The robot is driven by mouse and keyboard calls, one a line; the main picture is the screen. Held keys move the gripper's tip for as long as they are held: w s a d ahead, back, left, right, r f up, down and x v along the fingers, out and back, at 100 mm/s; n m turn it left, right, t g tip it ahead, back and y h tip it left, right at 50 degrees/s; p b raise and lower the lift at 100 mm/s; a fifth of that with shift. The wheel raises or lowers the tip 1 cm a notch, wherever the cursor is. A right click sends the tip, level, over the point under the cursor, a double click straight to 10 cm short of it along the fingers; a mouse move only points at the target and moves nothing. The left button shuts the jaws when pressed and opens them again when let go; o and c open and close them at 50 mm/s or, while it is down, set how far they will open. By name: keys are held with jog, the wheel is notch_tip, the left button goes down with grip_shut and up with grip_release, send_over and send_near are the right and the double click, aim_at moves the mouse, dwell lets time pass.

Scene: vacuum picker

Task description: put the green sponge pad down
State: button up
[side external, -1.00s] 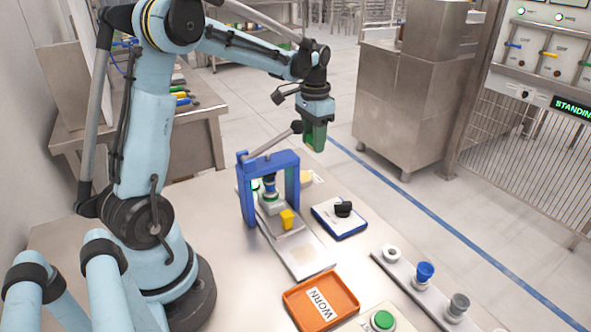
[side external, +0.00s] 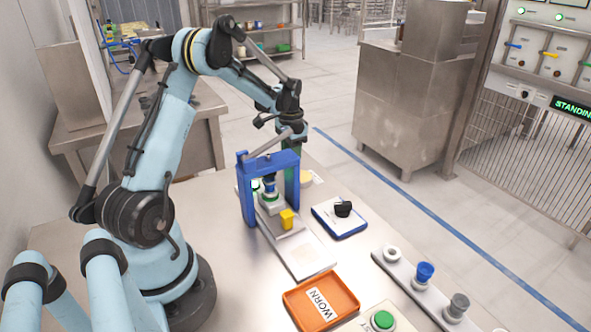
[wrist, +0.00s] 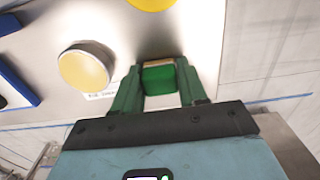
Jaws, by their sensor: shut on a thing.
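The green sponge pad (wrist: 159,79) is between the two green fingers of my gripper (wrist: 158,84) in the wrist view, with a tan strip along its far edge. My gripper is shut on it. In the side view my gripper (side external: 293,147) is behind the blue press frame (side external: 248,205), low near the far end of the steel table. The frame hides the fingertips and the pad there. I cannot tell whether the pad touches the tabletop.
In the wrist view a pale yellow round piece (wrist: 84,70) on the tabletop is left of the pad. In the side view there are a blue-edged tray (side external: 340,226) with a black knob, an orange WORN tray (side external: 290,303), and a green button (side external: 382,320).

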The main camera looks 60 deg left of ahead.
jog(key=shift+f, duration=0.1)
jog(key=o, duration=1.1)
notch_tip(320, 180, up, 12)
dwell(0.4)
